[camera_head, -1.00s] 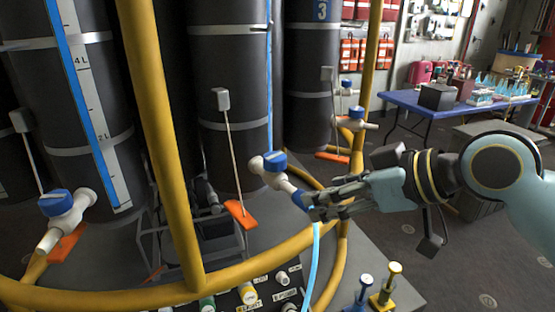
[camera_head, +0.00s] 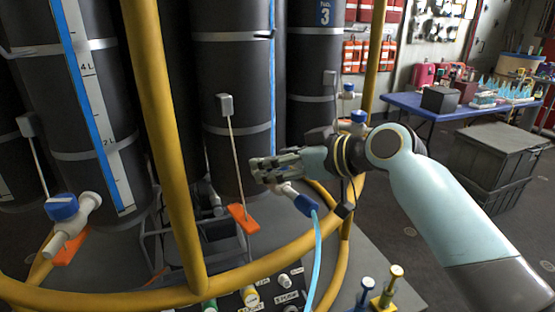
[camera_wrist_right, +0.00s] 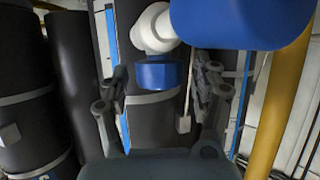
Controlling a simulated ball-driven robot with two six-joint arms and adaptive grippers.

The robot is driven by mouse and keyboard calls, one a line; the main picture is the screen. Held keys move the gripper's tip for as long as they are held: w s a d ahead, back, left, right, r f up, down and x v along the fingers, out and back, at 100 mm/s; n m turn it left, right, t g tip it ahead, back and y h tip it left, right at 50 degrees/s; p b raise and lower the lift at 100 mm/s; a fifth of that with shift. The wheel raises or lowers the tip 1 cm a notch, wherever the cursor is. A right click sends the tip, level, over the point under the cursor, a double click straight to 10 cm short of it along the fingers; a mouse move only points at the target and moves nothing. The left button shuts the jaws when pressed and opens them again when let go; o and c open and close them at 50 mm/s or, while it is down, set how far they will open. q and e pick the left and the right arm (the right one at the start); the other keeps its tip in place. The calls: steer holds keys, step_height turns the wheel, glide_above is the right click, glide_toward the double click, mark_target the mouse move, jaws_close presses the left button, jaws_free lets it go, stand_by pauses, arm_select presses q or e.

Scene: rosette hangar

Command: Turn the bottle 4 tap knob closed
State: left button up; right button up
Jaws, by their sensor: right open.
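A white tap (camera_head: 287,188) stands in front of the middle black bottle (camera_head: 233,70), with a blue fitting (camera_head: 306,205) and a light blue hose at its end. My right gripper (camera_head: 262,170) is over this tap and hides its blue knob in the head view. In the right wrist view the blue knob (camera_wrist_right: 157,74) sits below the white tap body (camera_wrist_right: 155,28), in line between my two open fingers (camera_wrist_right: 160,80), with gaps at both sides. Whether this tap is bottle 4's, I cannot tell. My left gripper is not in view.
Yellow rails (camera_head: 160,120) curve around the bottles. Another blue-knobbed tap (camera_head: 62,206) is at the left. An orange tag (camera_head: 243,217) hangs by the middle bottle. A panel of fittings (camera_head: 262,292) lies in front. A blue table (camera_head: 440,107) and grey crates (camera_head: 495,160) stand right.

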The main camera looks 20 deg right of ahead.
steer(key=shift+c, duration=0.2)
steer(key=c, duration=1.1)
steer(key=shift+r+m+p, duration=0.15)
steer(key=shift+m+p, duration=0.15)
steer(key=shift+p, duration=0.25)
steer(key=shift+c, duration=0.4)
steer(key=shift+m+t+h+p, duration=0.4)
steer(key=shift+h+p, duration=0.05)
steer(key=shift+h, duration=0.25)
steer(key=o, duration=1.2)
